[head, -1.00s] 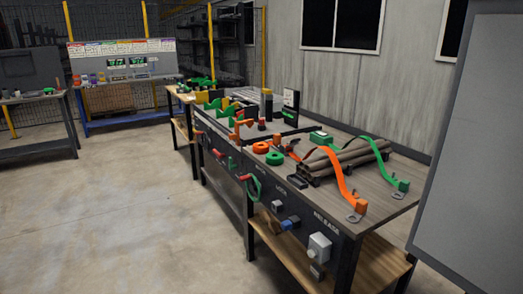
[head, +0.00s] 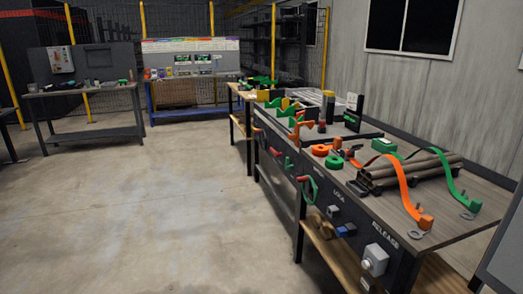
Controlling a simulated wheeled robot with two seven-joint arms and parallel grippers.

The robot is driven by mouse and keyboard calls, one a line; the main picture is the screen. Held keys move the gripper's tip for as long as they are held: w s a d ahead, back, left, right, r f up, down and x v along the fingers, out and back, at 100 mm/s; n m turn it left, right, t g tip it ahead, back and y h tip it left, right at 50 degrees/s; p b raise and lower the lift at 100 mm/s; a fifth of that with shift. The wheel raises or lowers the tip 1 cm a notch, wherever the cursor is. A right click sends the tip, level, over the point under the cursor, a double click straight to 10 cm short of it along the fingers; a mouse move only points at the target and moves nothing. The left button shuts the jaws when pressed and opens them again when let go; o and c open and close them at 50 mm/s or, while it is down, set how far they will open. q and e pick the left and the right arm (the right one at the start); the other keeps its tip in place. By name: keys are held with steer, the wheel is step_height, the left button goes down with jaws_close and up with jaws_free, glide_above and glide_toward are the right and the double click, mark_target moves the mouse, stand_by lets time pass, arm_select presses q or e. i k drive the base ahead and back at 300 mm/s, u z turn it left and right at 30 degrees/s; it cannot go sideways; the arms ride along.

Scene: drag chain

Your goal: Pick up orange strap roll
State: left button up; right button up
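The orange strap roll (head: 320,150) lies flat on the workbench top (head: 448,169), near its front edge. It is a ring-shaped coil. A green strap roll (head: 334,162) lies just beside it, on the nearer side. A separate orange strap (head: 401,182) and a green strap (head: 446,173) run over a bundle of brown pipes (head: 410,172), with their orange and green end fittings at the near side of the bench. Neither of my grippers shows in the head view.
The bench front carries a green-and-red tool (head: 307,186) and grey boxes by the RELEASE label. Green and orange holders (head: 288,109) stand farther along the top. A grey panel edges in at lower right. Other benches stand behind. The concrete floor (head: 170,210) at left is clear.

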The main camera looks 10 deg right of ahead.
mark_target(318, 150)
steer(key=u, duration=0.2)
steer(key=i, duration=3.3)
steer(key=z, duration=2.25)
